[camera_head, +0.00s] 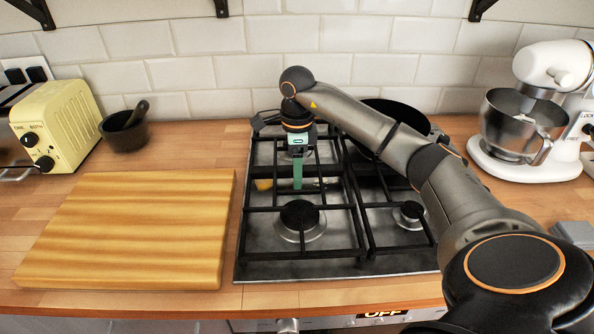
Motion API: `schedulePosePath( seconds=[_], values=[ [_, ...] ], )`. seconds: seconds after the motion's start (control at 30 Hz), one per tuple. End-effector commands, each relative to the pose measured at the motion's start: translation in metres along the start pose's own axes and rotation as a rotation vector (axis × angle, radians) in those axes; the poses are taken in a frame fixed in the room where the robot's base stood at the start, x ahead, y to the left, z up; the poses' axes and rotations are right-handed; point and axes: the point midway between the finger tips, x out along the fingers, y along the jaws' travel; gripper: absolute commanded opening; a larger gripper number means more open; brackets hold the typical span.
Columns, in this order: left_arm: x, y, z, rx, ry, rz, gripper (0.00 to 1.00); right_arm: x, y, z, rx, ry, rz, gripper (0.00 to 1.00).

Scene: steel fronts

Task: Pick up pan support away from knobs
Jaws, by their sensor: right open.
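The hob (258,268) is set in the wooden counter and carries black pan supports, with a left pan support (265,209) and a right pan support (385,206). My right gripper (297,186) hangs from its wrist over the rear middle of the left pan support and is open. Its green part covers some of the bars, and I cannot tell whether it touches them. A silver knob (288,325) shows on the front panel below the counter edge. My left gripper is not in view.
A dark pan (405,117) stands at the back right of the hob, partly behind my right arm. A cutting board (130,230) lies left, with a toaster (58,125) and mortar (124,134) behind. A mixer (530,170) stands right.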

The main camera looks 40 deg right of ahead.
Motion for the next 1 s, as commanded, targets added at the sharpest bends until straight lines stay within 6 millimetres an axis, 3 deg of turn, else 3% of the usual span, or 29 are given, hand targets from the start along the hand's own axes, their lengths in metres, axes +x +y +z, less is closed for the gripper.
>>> schedulePosePath(
  seconds=[0.17,0.73,1.0],
  values=[
    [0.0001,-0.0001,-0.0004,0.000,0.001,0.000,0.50,-0.0001,-0.0001,0.0001,0.000,0.000,0.000,0.65],
    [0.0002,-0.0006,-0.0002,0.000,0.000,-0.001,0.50,-0.0004,0.0000,0.0001,0.000,0.000,0.000,0.01],
    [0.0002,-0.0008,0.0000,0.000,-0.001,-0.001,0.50,-0.0004,0.0001,0.0000,0.000,0.000,0.000,0.00]
  ],
)
